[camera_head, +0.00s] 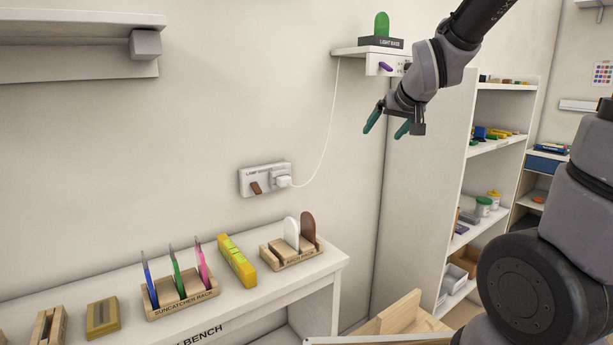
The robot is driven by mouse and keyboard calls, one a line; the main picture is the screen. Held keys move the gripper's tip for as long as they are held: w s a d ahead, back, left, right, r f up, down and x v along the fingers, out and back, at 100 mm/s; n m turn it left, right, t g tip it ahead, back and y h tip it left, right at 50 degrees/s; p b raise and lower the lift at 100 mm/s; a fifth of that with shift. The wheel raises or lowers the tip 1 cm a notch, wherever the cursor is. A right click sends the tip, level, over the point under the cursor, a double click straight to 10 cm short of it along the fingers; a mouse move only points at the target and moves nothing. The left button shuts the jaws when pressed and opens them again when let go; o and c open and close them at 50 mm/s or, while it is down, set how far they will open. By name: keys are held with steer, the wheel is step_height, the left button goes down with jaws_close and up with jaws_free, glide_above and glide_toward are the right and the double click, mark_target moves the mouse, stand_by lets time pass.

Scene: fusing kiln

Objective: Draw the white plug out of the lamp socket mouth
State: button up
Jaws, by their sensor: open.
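The white plug (283,182) sits in the right part of the lamp socket (253,174), a pale plate on the wall above the bench. A thin white cord runs from the plug up to the small shelf with the light base (381,42). A brown piece (256,187) shows on the left part of the socket plate. My gripper (387,127) has green fingertips spread apart and empty. It hangs above and to the right of the plug, well away from it. The socket mouth itself is hidden by the plug.
The bench (318,267) below holds a suncatcher rack (181,304), a yellow level-like block (237,259) and a rack with white and brown rounded pieces (291,255). A tall shelf unit (424,190) stands at right. The wall around the socket is clear.

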steer(key=w+a+f+n+t+y, duration=0.1)
steer(key=w+a+f+n+y, duration=0.15)
steer(key=w+a+f, duration=0.55)
steer(key=n+y, duration=0.3)
steer(key=n, duration=0.2)
glide_toward(287, 178)
steer(key=x, duration=1)
steer(key=shift+w+a+f, duration=0.1)
steer(key=shift+a, duration=0.1)
jaws_close()
steer(key=shift+s+d, duration=0.5)
steer(key=shift+s, duration=0.2)
steer(key=shift+s+d, duration=0.65)
steer(key=shift+s, duration=0.3)
